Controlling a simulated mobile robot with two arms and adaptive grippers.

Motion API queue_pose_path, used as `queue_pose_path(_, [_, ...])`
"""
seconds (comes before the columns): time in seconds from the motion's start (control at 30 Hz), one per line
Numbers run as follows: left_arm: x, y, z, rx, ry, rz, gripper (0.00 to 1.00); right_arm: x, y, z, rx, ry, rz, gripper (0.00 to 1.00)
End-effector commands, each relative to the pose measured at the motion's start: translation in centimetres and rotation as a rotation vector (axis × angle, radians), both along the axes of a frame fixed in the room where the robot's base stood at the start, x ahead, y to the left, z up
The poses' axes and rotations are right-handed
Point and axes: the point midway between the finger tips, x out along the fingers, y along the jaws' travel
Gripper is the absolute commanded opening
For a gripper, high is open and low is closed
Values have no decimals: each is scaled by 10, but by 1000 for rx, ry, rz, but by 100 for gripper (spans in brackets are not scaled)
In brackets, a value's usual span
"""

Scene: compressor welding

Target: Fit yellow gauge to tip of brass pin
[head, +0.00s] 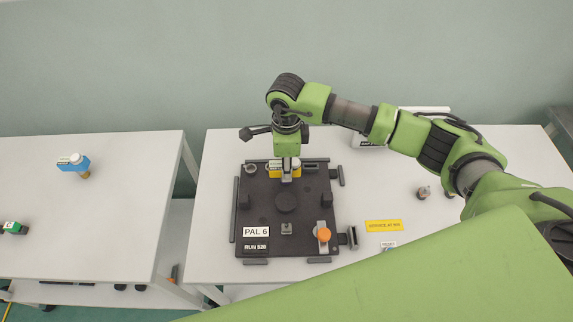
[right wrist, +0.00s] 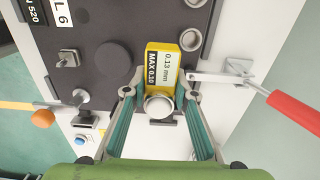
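The yellow gauge (head: 274,172) is at the far edge of the dark pallet plate (head: 255,205) in the head view. In the right wrist view the gauge (right wrist: 164,60) shows a label with "0.13 mm" and "MAX 0.30", and a round silver knob (right wrist: 158,106) at its near end. My right gripper (head: 287,177) points down over the gauge. In the right wrist view its fingers (right wrist: 160,80) flank the gauge; I cannot tell whether they touch it. I cannot pick out the brass pin with certainty. My left gripper is not in view.
An orange knob (head: 324,235) and a small grey stud (head: 286,228) sit on the plate's front part. A blue gauge (head: 75,163) and a green piece (head: 14,228) are on the left table (head: 110,220). A yellow sign (head: 384,226) lies right.

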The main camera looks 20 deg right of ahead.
Motion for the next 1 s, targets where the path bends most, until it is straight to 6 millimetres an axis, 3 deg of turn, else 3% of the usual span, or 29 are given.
queue_pose_path(0.1, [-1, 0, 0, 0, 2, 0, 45, 0, 0, 0, 0, -1, 0, 0])
queue_pose_path(0.13, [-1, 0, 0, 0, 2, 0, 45, 1, 0, 1, 1, -1, 0, 18])
queue_pose_path(0.2, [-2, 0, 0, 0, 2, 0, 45, 1, 0, 1, 1, -1, 0, 0])
queue_pose_path(0.23, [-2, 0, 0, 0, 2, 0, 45, 1, 0, 1, 0, -2, 0, 0])
queue_pose_path(0.27, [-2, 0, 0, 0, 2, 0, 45, 1, 0, 1, 1, -1, 0, 20])
queue_pose_path(0.33, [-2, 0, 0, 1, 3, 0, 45, 1, 0, 1, 0, -2, 0, 2])
queue_pose_path(0.37, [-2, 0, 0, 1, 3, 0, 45, 1, 0, 1, 0, -2, 0, 0])
queue_pose_path(1.0, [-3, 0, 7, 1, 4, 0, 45, 1, 0, 14, 0, -2, 0, 0])
